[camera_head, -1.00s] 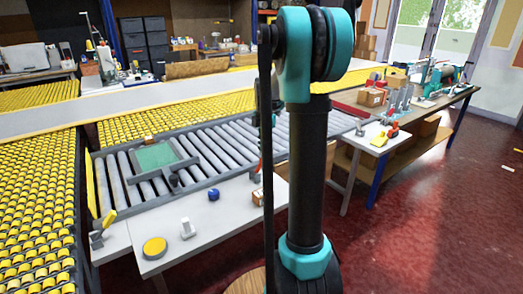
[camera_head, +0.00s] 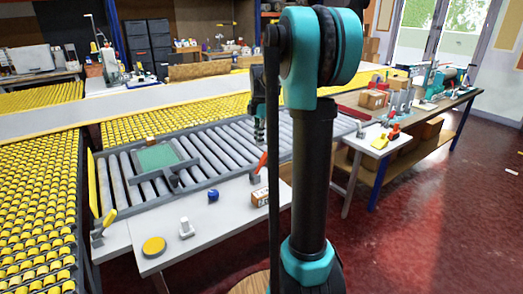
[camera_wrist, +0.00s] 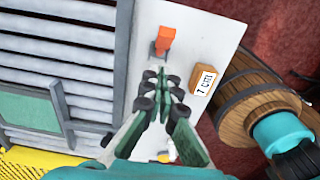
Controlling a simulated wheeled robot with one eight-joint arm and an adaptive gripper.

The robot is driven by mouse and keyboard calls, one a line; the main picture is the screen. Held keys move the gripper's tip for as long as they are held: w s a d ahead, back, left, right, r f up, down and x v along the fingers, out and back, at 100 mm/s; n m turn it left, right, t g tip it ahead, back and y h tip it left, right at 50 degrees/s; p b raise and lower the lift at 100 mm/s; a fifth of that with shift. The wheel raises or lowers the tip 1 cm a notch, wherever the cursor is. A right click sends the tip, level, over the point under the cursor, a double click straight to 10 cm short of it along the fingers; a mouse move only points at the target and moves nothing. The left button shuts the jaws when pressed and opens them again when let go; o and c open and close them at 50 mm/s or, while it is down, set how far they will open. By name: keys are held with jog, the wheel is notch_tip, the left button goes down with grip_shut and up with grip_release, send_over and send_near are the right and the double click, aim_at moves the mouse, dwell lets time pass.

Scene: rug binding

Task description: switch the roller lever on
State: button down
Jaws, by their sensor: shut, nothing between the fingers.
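A red lever (camera_head: 261,163) stands at the edge of the roller conveyor (camera_head: 205,146), partly beside my arm. In the wrist view this lever (camera_wrist: 165,40) has an orange-red handle on a grey base on a white surface. A second lever (camera_head: 108,217), with a yellow handle on a grey base, stands at the left front corner of the conveyor. I cannot tell from the pictures which one is the roller lever. My gripper (camera_head: 259,135) is shut and empty above the conveyor near the red lever. In the wrist view its fingertips (camera_wrist: 162,92) are below the red lever, apart from it in the picture.
A small labelled box (camera_wrist: 204,80) sits close to the red lever. The white table (camera_head: 215,232) also holds a blue item (camera_head: 213,195), a white item (camera_head: 186,228) and a yellow disc (camera_head: 154,247). A green panel (camera_head: 158,157) in a grey frame lies on the rollers.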

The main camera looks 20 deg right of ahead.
notch_tip(320, 180, up, 6)
jog(key=d, duration=0.2)
jog(key=shift+w, duration=0.25)
jog(key=shift+a, duration=0.1)
